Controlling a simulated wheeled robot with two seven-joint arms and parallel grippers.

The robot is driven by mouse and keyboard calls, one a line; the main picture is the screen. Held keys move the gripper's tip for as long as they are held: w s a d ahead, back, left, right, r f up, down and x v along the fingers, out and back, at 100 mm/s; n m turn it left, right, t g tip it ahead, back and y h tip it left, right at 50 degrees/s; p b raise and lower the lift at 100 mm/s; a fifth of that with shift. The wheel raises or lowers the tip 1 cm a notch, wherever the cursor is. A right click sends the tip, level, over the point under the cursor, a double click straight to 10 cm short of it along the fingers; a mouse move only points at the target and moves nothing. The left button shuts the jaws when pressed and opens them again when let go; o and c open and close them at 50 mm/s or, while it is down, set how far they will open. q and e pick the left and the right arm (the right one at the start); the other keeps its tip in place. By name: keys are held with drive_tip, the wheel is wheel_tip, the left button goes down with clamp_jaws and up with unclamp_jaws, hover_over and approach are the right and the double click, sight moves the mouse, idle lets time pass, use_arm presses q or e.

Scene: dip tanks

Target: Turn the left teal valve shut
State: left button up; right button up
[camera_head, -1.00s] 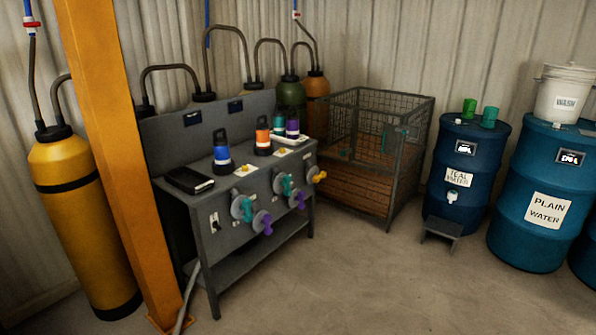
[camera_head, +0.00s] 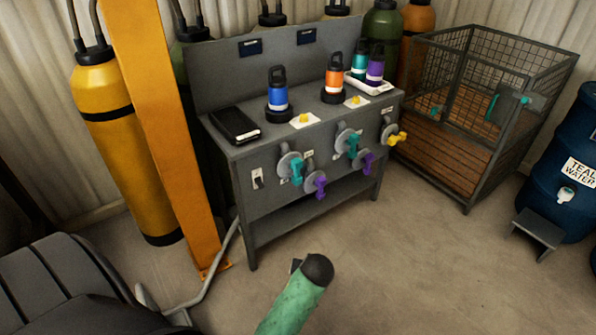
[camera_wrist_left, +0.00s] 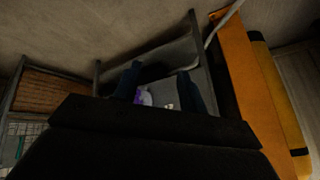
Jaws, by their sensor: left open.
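The left teal valve (camera_head: 296,169) is on the left of the grey bench's front panel. Its teal handle stands roughly upright on a round grey disc. A purple valve (camera_head: 319,187) sits just below and right of it. The right teal valve (camera_head: 353,147) is further right, with another purple valve (camera_head: 366,163) below it. In the left wrist view, my left gripper (camera_wrist_left: 161,86) is open and empty, its two dark fingers pointing towards the bench. A purple handle (camera_wrist_left: 141,97) shows between them. I cannot make out the left teal valve there. My right gripper is not in view.
A yellow valve (camera_head: 396,138) is at the panel's right end. Bottles stand on the bench (camera_head: 243,165). An orange post (camera_head: 166,130) and a yellow cylinder (camera_head: 112,150) stand left. A mesh crate (camera_head: 470,150) stands right.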

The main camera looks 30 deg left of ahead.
use_arm(q)
drive_tip(key=w+a+r+n+y, duration=0.1)
drive_tip(key=w+a+n+y, duration=0.1)
drive_tip(key=w+a, duration=0.4)
drive_tip(key=w+a+r+n+y, duration=0.2)
drive_tip(key=w+a, duration=0.2)
drive_tip(key=w, duration=0.5)
drive_tip(key=n+y+b, duration=0.2)
drive_tip(key=n+y, duration=0.2)
drive_tip(key=n, duration=0.1)
approach(299, 170)
drive_tip(key=a+f, duration=0.1)
drive_tip(key=a, duration=0.2)
drive_tip(key=shift+w+a+f, duration=0.15)
drive_tip(key=shift+w+a, duration=0.35)
drive_tip(key=shift+w, duration=0.15)
drive_tip(key=p+x, duration=0.1)
drive_tip(key=x, duration=0.4)
drive_tip(key=shift+w+a+f+p, duration=0.1)
drive_tip(key=shift+a+f+p, duration=0.1)
drive_tip(key=shift+p, duration=0.15)
drive_tip(key=shift+w+a+f+t, duration=0.2)
drive_tip(key=shift+a+t, duration=0.1)
drive_tip(key=shift+a, duration=0.2)
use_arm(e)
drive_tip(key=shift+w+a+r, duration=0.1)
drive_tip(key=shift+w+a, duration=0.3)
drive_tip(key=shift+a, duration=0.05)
